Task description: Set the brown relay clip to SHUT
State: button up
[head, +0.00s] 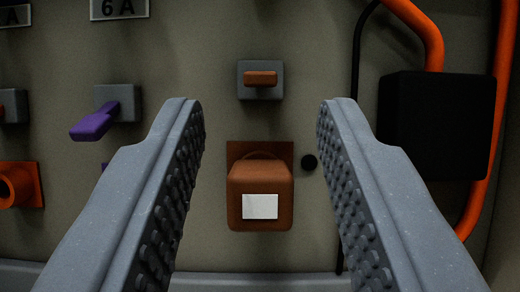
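A small brown lever (260,78) sticks out level from a grey block (260,93) on the panel, at the upper middle of the head view. Below it, a brown box (259,178) with a white blank label (260,206) stands out from a brown plate. No readable marking shows which of these brown parts is the relay clip, and no SHUT mark is visible. My gripper (261,110) is open, with one finger on each side of these brown parts. Nothing is between the fingers' pads that they touch.
A purple lever (95,123) on a grey block sits to the left, under a "6A" plate (120,8). An orange socket (20,186) is at far left. A black box (437,125) with orange conduit (420,30) stands at right, beside a thin black cable.

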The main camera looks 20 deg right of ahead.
jog(key=shift+b+v, duration=0.9)
jog(key=shift+v, duration=0.8)
